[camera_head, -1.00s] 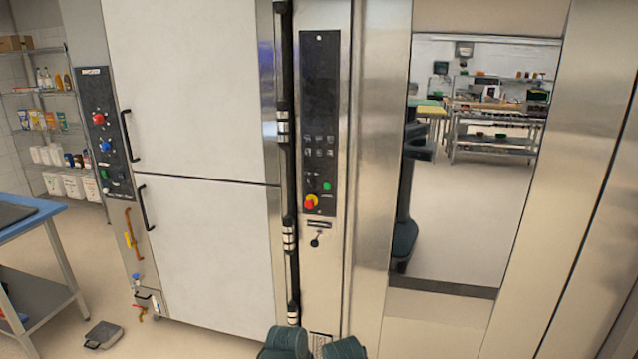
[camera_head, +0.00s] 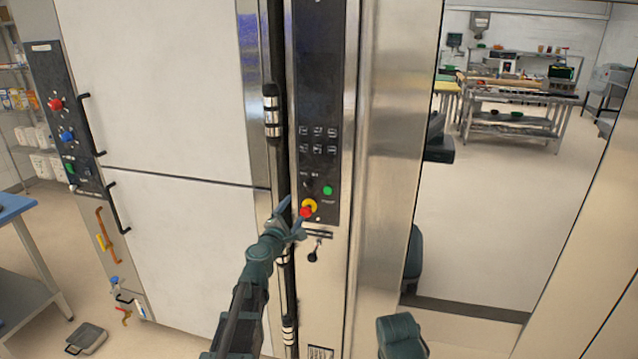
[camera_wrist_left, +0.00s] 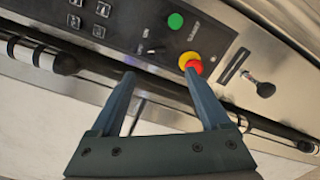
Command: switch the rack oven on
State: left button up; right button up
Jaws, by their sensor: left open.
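The rack oven's black control panel (camera_head: 318,70) stands upright left of the oven's glass door in the head view. Low on it are a green button (camera_head: 327,190), a small dark switch (camera_head: 308,184) and a red-and-yellow emergency stop (camera_head: 309,207). My left gripper (camera_head: 294,209) is open and empty in front of the panel's lower part. In the left wrist view, the left gripper (camera_wrist_left: 160,74) has one fingertip overlapping the emergency stop (camera_wrist_left: 191,62); contact cannot be told. The dark switch (camera_wrist_left: 152,49) shows beyond the gap, and the green button (camera_wrist_left: 175,21) above. My right gripper is not visible.
A dark vertical bar (camera_head: 280,165) with metal collars runs along the panel's left side, close to my left gripper. A second panel (camera_head: 62,120) with knobs is at the left. The glass door (camera_head: 490,220) reflects the room.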

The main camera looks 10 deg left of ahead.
aim_at(308, 185)
pick_arm(q)
jog(key=shift+n, duration=0.3)
jog(key=w, duration=1.4)
jog(key=shift+w+r, duration=0.1)
jog(key=shift+r, duration=0.05)
jog(key=shift+c, duration=0.2)
grip_shut()
